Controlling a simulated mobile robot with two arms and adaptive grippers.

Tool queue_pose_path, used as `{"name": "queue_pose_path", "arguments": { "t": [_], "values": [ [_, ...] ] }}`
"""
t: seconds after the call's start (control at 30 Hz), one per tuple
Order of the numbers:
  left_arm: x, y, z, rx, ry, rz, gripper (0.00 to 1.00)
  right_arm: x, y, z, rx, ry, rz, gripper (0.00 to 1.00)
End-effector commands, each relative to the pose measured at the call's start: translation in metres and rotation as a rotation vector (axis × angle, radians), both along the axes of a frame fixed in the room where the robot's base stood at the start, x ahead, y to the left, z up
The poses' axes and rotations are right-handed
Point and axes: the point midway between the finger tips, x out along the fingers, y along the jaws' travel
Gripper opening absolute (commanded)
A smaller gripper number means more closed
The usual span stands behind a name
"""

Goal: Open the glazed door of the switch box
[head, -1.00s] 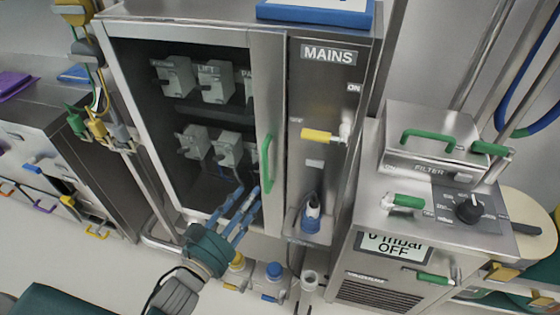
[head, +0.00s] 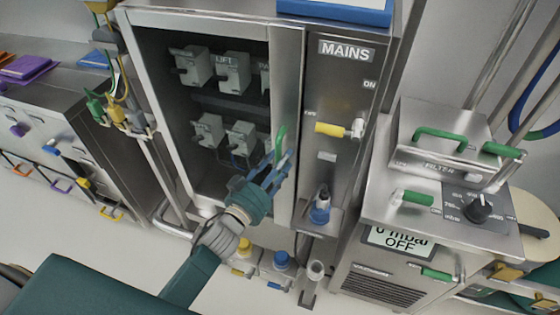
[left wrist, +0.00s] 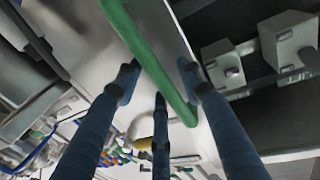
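The switch box (head: 335,90) is a grey metal cabinet with a glazed door (head: 287,75) at its left. The door appears shut, and several grey switches (head: 232,72) show behind the glass. A green bar handle (head: 281,145) stands on the door's right frame. My left gripper (head: 283,160) is at the handle's lower part, its blue fingers spread and pointing up at it. In the left wrist view the handle (left wrist: 150,55) runs between the open fingers (left wrist: 158,85); I cannot tell whether any finger touches it. My right gripper is out of view.
A MAINS panel with a yellow-handled switch (head: 335,130) is right of the door. A filter unit (head: 445,155) with green handles is at the right. Drawers (head: 60,150) and hanging cables are at the left.

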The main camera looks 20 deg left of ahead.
Motion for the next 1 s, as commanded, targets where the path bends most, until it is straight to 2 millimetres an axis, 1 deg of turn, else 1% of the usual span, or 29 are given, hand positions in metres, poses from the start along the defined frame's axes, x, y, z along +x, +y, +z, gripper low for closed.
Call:
{"name": "queue_pose_path", "arguments": {
  "t": [0.07,0.1,0.27,0.3,0.53,0.67,0.77,0.87,0.97,1.0],
  "values": [
    [0.000,0.000,0.000,0.000,0.000,0.000,0.39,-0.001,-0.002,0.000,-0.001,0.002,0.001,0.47],
    [0.000,0.000,0.000,0.000,0.000,0.000,0.34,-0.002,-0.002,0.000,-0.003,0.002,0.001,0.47],
    [0.000,0.000,0.000,0.000,0.000,0.000,0.03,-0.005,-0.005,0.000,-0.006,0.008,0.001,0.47],
    [0.000,0.000,0.000,0.000,0.000,0.000,0.00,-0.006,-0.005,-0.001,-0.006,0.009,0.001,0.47],
    [-0.002,0.001,0.000,0.001,0.001,-0.003,0.00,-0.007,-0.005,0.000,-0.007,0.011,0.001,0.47],
    [-0.012,0.003,-0.001,0.005,0.003,-0.024,0.00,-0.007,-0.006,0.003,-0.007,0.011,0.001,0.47],
    [-0.028,0.007,0.000,0.006,0.006,-0.060,0.00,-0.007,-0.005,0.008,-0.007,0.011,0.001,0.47],
    [-0.052,0.013,-0.001,0.008,0.008,-0.114,0.00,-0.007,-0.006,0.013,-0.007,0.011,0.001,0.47],
    [-0.084,0.023,-0.001,0.009,0.012,-0.186,0.00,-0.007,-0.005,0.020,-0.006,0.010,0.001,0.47],
    [-0.097,0.028,-0.002,0.011,0.013,-0.219,0.00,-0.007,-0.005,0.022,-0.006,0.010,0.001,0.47]
  ]
}}
